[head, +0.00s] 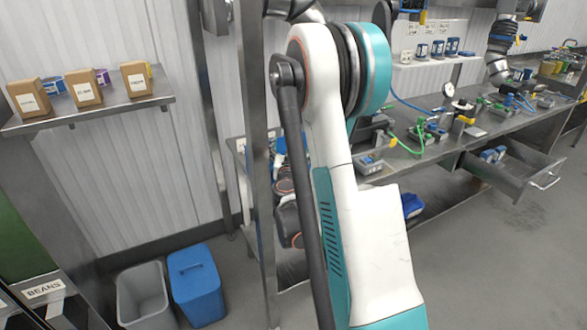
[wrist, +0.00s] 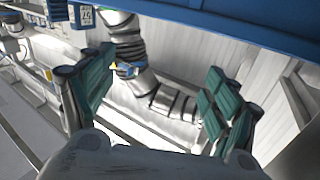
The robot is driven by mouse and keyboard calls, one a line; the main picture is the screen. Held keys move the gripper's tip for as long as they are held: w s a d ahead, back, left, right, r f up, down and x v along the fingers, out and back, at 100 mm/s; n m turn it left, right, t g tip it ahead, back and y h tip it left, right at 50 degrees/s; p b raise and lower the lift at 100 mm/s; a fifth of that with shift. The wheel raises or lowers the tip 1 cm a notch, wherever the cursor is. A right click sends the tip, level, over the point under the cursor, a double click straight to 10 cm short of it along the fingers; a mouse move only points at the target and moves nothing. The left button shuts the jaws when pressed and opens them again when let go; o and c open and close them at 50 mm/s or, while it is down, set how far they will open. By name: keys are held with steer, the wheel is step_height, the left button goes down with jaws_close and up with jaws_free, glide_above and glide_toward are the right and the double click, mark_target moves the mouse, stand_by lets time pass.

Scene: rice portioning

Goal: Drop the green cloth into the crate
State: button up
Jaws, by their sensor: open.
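My gripper (wrist: 155,100) shows in the wrist view with its two teal-padded fingers wide apart and nothing between them. In the head view my own arm fills the middle, and I cannot make out the gripper there. I cannot make out a green cloth in either view. I cannot pick out the crate with certainty either. A blue edge (wrist: 225,17) crosses the top of the wrist view, but I cannot tell what it belongs to.
A grey bin (head: 143,297) and a blue lidded bin (head: 197,287) stand on the floor at left. Boxes (head: 82,88) sit on a wall shelf (head: 30,124). A cluttered steel bench (head: 485,128) with an open drawer (head: 515,180) stands at right. The right foreground floor is clear.

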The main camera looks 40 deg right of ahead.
steer(key=shift+v, duration=1.85)
steer(key=shift+r, duration=0.1)
